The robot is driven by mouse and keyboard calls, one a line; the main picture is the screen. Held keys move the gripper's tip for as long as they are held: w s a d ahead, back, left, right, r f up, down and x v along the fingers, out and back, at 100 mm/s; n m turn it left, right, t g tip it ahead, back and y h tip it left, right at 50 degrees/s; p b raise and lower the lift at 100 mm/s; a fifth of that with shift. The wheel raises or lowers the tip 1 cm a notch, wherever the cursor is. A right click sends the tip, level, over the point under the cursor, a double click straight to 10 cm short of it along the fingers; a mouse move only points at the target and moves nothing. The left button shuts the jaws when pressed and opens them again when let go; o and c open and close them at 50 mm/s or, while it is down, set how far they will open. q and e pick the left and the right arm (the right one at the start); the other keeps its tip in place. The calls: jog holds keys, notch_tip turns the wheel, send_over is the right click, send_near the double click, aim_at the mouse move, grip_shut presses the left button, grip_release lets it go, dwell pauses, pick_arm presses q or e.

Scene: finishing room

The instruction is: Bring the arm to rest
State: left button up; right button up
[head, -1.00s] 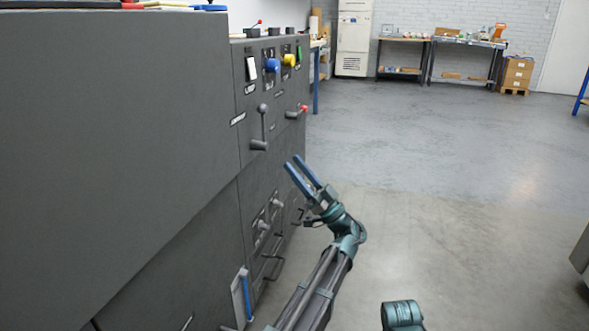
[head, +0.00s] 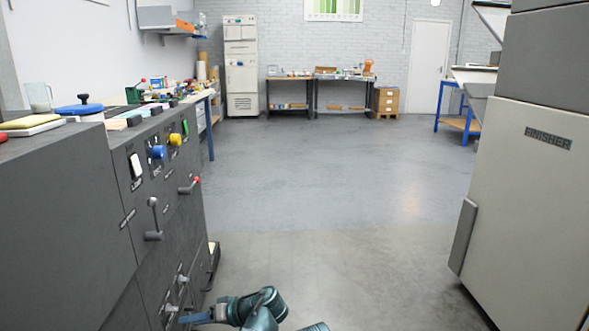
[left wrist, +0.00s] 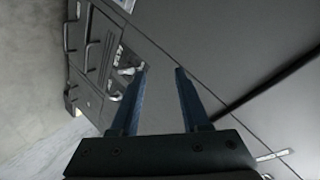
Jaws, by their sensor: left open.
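My left gripper (head: 192,318) shows at the bottom of the head view, low beside the front of the dark grey machine (head: 65,205). In the left wrist view its two blue fingers (left wrist: 162,72) are spread apart with nothing between them. They point along the dark machine's panels, where small levers (left wrist: 125,72) show just beyond the left finger. I cannot tell how far the fingertips are from the panel. Most of my left arm is below the picture. My right gripper is not in view.
The machine's front carries a lever with a ball knob (head: 153,220), a red-tipped lever (head: 190,186) and blue and yellow knobs. A pale cabinet marked FINISHER (head: 535,200) stands at the right. The grey floor (head: 335,220) between them is clear.

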pick_arm(q)
jog(key=s+d+f+m+g+h+p, duration=0.1)
jog(key=s+d+m+h+p, duration=0.35)
jog(key=s+d+h, duration=0.35)
jog(key=s+d+f+m+g+h+p, duration=0.15)
jog(key=s+d+m+h+p, duration=0.3)
jog(key=d, duration=0.65)
notch_tip(320, 180, up, 38)
jog(key=s+y+p, duration=0.1)
jog(key=p, duration=3.6)
jog(key=shift+s, duration=0.2)
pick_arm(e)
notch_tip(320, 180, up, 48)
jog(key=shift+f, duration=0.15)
pick_arm(q)
jog(key=shift+a, duration=0.1)
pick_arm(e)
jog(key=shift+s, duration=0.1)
